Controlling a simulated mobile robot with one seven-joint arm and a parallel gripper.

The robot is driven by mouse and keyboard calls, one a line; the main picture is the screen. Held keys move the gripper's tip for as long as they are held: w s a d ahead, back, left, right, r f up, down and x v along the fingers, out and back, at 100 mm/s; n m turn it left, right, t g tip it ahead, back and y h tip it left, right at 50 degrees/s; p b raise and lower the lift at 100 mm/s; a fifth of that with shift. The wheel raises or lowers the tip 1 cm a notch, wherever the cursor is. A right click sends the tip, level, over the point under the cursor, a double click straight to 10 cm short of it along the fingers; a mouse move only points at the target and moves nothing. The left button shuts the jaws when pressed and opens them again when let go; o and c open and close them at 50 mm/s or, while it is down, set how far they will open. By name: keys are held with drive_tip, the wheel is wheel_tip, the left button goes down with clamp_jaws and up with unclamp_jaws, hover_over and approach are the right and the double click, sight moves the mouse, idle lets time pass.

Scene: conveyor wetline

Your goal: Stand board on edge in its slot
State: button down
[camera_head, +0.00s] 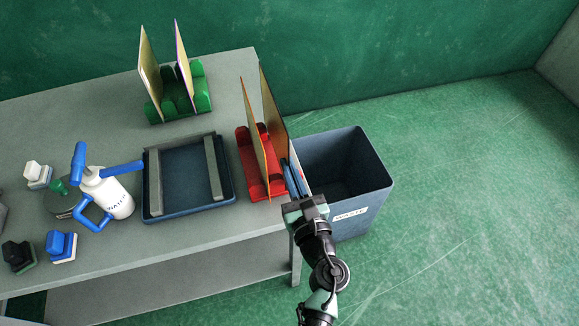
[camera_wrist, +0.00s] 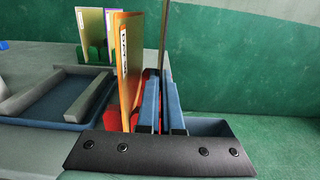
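A red slotted rack (camera_head: 260,186) stands at the table's right edge. Two thin boards stand upright in it. The left board (camera_head: 255,135) is yellow-tan with an orange edge; in the wrist view (camera_wrist: 130,70) it shows a white label. The right board (camera_head: 273,110) is brownish and stands on edge at the rack's right side; the wrist view shows it edge-on as a thin strip (camera_wrist: 164,38). My gripper (camera_head: 291,174) is at this board's near end, its two blue fingers (camera_wrist: 162,105) close together on either side of it. The fingers hide the board's lower near part.
A green rack (camera_head: 155,116) with two upright boards stands at the back. A blue waste bin (camera_head: 375,190) stands on the floor right of the table.

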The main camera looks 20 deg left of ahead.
drive_tip(key=shift+f+b, duration=1.55)
drive_tip(key=c, duration=1.3)
unclamp_jaws()
drive_tip(key=shift+s+d, duration=0.1)
drive_tip(key=shift+v, duration=2.15)
drive_tip(key=o, duration=0.5)
drive_tip(key=shift+o, duration=0.2)
drive_tip(key=shift+f, duration=0.1)
drive_tip(key=b+v, duration=0.2)
drive_tip(key=v, duration=1.1)
